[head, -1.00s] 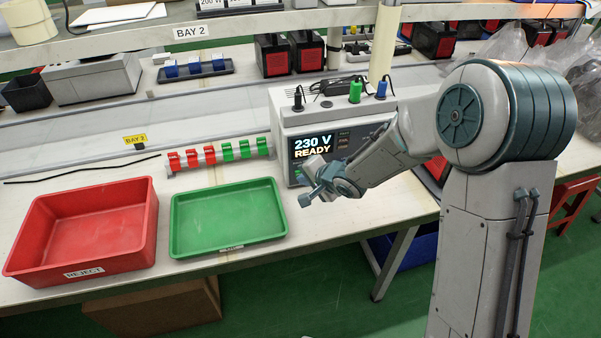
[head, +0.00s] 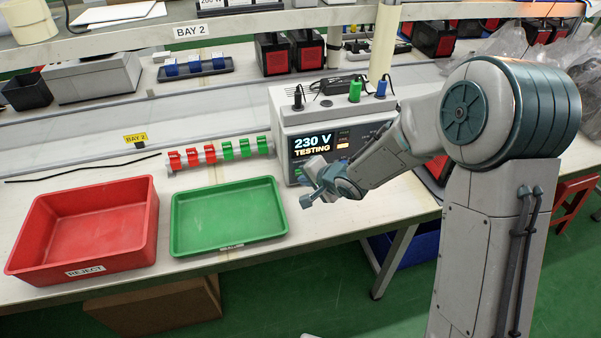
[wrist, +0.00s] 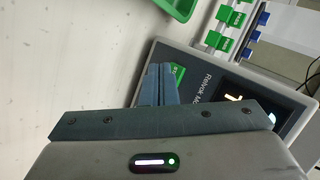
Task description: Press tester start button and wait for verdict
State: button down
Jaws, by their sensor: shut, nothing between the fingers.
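The tester (head: 285,107) is a grey box on the bench, with black, green and blue plugs on top. Its screen (head: 313,143) reads "230 V TESTING", and a small amber light (head: 343,146) glows beside it. My gripper (head: 306,201) is in front of the tester's lower front, its fingers shut and empty. In the wrist view the closed fingertips (wrist: 159,70) are at the tester's front panel, right beside the green start button (wrist: 179,72), which they partly hide. I cannot tell whether they touch it.
A green tray (head: 229,243) and a red REJECT bin (head: 85,269) stand on the bench to the left. A rack of red and green clips (head: 220,152) lies left of the tester. A shelf (head: 120,42) runs above the back.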

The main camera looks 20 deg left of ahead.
jog(key=shift+s+d, duration=0.55)
jog(key=shift+s, duration=0.35)
jog(key=shift+s+d, duration=0.5)
jog(key=shift+s, duration=0.35)
jog(key=shift+s+d, duration=0.55)
jog(key=shift+s, duration=0.35)
jog(key=d+r+n+t+h+p, duration=0.1)
jog(key=d+r+h, duration=0.3)
jog(key=d, duration=0.5)
jog(key=d+r+n+h+p, duration=0.1)
jog(key=d+r+h, duration=0.2)
jog(key=d+r, duration=0.4)
jog(key=s+d+r+n+g+p, duration=0.1)
jog(key=s+d+r+g, duration=0.1)
jog(key=s+d, duration=0.3)
jog(key=s+d+r+n+g+h+p, duration=0.1)
jog(key=s+d+r, duration=0.4)
jog(key=s, duration=0.6)
jog(key=shift+s+d+r+n+g, duration=0.15)
jog(key=shift+s+d+n+g, duration=0.3)
jog(key=shift+d, duration=0.3)
